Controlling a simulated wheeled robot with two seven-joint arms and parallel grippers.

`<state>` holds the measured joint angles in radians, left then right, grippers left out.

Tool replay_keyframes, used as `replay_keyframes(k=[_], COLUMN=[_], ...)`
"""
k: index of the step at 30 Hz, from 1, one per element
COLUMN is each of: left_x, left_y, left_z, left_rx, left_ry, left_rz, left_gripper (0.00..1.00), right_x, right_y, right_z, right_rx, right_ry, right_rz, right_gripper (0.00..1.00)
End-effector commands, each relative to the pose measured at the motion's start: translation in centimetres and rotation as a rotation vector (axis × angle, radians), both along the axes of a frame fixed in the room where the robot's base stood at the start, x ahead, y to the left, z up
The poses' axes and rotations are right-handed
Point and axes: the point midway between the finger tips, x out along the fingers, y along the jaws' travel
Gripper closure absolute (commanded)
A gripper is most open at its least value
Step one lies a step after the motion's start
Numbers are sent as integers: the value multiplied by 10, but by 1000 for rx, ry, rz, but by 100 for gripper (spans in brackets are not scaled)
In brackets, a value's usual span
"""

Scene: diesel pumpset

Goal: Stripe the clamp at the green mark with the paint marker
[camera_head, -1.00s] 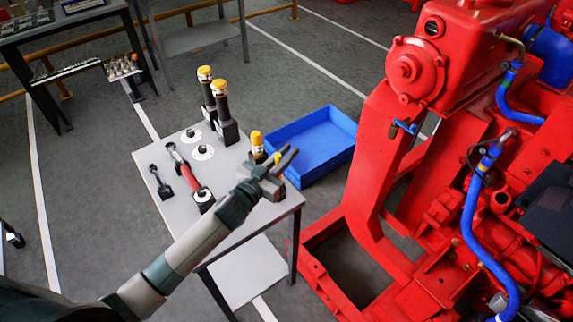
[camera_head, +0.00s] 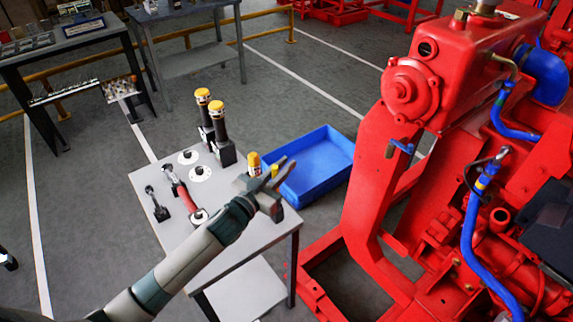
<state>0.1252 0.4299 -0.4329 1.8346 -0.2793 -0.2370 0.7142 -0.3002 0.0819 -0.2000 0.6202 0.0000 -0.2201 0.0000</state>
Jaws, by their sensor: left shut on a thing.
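My left gripper (camera_head: 275,172) is above the right end of the small grey table and points up and right. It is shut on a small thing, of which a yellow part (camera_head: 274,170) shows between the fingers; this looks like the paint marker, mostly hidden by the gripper. Two blue hoses are on the red pumpset: an upper one (camera_head: 500,118) and a lower one (camera_head: 474,225) with a yellow band near its top end. A small greenish patch seems to show near the top of the upper hose. The clamp is too small to make out clearly. My right gripper is out of view.
The grey table (camera_head: 245,258) holds a yellow-capped container (camera_head: 253,161), two tall yellow-topped black tools (camera_head: 218,125), a red-handled tool (camera_head: 181,190) and white discs. A blue bin (camera_head: 315,170) is behind it. The red pumpset (camera_head: 365,190) stands to the right.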

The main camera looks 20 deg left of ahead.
Motion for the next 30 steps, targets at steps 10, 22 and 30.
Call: replay_keyframes(k=[10, 22, 30], left_x=[-48, -170, -212], left_y=[-15, 3, 28], left_z=[-6, 20, 39], left_rx=[-3, -6, -3], left_ry=[1, -2, -1], left_rz=[33, 235, 342], left_gripper=[100, 100, 100], right_x=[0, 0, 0], right_y=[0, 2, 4], right_z=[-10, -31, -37], right_rx=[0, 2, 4], right_ry=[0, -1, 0], right_rz=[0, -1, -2], right_gripper=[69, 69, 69])
